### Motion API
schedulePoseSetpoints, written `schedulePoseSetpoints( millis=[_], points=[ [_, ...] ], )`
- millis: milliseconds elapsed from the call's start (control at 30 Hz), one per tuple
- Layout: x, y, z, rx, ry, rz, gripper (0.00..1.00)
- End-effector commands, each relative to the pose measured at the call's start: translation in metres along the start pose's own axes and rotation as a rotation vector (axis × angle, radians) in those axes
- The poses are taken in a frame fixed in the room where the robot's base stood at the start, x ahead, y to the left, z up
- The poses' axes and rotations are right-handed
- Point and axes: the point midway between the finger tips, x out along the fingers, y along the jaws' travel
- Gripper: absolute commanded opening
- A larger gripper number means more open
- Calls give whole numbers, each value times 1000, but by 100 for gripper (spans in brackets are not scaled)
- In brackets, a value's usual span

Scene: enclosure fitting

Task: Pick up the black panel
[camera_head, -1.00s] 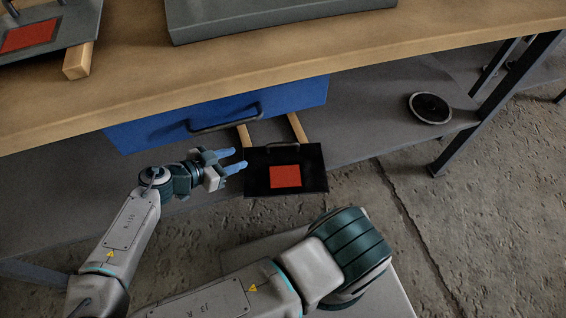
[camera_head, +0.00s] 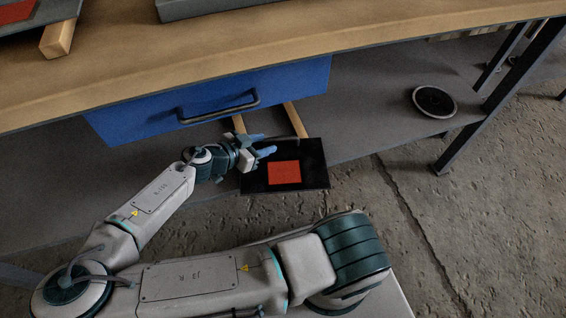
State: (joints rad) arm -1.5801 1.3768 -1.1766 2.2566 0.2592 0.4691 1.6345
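The black panel (camera_head: 314,178) is a flat dark plate with a red square (camera_head: 284,172) on it. It lies below the workbench, its far side by two wooden strips. My gripper (camera_head: 262,146) is at the panel's far left corner, close to its far edge, where the panel's bar handle shows in the earlier view. Its blue fingers look apart, one reaching over the panel's edge. The handle is now mostly hidden by the gripper, and I cannot tell whether the fingers touch it.
A blue drawer (camera_head: 150,122) with a dark handle (camera_head: 220,112) hangs under the wooden bench top (camera_head: 330,50), just above my gripper. The wooden strips (camera_head: 295,120) run back under it. A round black disc (camera_head: 434,101) lies on the grey lower shelf, right. A bench leg (camera_head: 485,110) stands at right.

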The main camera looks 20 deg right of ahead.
Motion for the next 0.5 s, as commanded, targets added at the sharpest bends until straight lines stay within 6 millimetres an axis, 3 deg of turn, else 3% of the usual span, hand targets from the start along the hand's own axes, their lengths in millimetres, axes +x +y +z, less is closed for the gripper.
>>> schedulePoseSetpoints(
  millis=[167, 300, 500],
  points=[
    [0, 0, 0, 0, 0, 0, 37],
    [0, 0, 0, 0, 0, 0, 0],
    [0, 0, -1, -2, 0, 1, 0]
  ],
)
